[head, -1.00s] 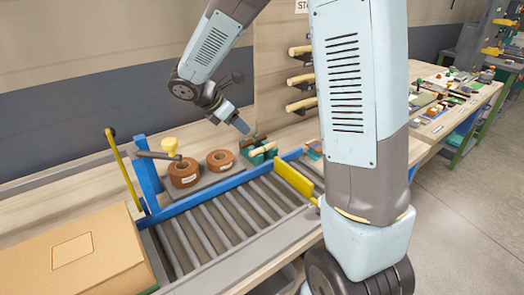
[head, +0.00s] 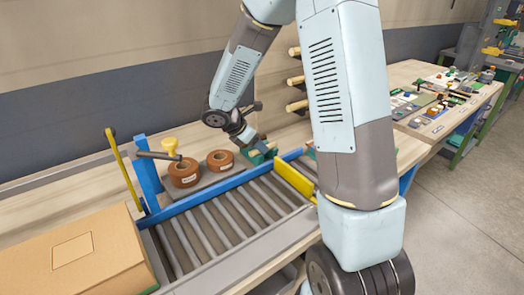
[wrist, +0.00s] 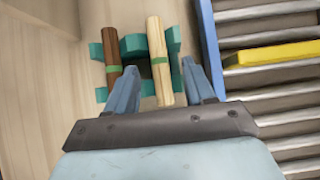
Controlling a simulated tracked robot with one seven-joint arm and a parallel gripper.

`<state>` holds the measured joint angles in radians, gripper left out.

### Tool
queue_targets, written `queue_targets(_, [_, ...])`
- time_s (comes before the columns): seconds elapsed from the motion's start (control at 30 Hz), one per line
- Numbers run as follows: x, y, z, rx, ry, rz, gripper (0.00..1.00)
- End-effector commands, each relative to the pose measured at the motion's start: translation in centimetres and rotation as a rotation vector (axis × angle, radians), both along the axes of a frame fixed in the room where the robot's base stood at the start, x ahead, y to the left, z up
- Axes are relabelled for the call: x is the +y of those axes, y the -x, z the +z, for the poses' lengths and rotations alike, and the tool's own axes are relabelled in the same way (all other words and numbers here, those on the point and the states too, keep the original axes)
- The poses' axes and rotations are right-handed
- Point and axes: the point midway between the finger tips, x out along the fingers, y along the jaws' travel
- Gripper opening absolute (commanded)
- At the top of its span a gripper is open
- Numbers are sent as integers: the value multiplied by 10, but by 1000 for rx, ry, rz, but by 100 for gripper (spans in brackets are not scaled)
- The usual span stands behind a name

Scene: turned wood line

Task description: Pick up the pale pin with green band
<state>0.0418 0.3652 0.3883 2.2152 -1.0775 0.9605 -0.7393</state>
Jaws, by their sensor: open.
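In the head view my gripper (head: 258,142) is over the cradle (head: 262,154) and hides most of the pins.
A blue-edged roller conveyor (head: 228,218) with a yellow bar (head: 294,180) lies right of the cradle. Two brown tape rolls (head: 184,172) sit left of it. A cardboard box (head: 75,250) is at the front left. Wooden pegs (head: 296,79) stick out of the back panel.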

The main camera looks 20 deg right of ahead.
Motion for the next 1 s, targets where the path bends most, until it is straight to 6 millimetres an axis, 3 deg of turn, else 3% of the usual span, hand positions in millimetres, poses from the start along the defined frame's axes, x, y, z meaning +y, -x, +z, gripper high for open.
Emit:
queue_targets(0.2, [-12, -4, -16, 0, -1, 1, 53])
queue_targets(0.47, [-13, -4, -17, -3, -1, 1, 53])
queue_targets(1.0, [-13, -4, -17, -3, -1, 1, 2])
